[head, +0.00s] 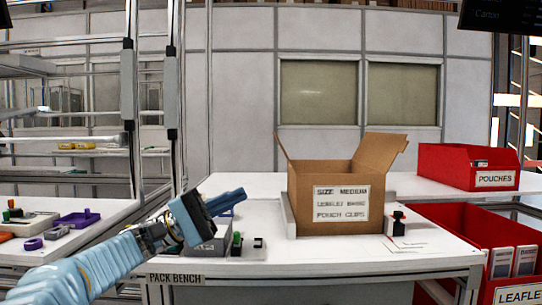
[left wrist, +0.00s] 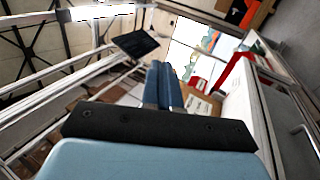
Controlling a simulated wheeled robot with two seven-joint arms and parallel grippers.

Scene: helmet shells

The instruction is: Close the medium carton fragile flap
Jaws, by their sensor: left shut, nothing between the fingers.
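The medium carton (head: 326,205) stands upright on the pack bench, right of the middle in the head view. Its front label reads "SIZE MEDIUM". Its right flap (head: 384,152) stands open and leans outward to the right. A narrower left flap (head: 282,148) stands open and leans to the left. I cannot read a fragile mark on either flap. My left gripper (head: 238,194) is shut and empty, left of the carton and apart from it. Its closed blue fingers (left wrist: 165,87) show in the left wrist view. My right gripper is not in view.
A red pouches bin (head: 495,178) stands at the back right, with a red leaflet bin (head: 465,220) lower at the right. A small black-topped item (head: 398,224) is right of the carton. A grey box and small items sit below my left gripper. The bench's front right is mostly clear.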

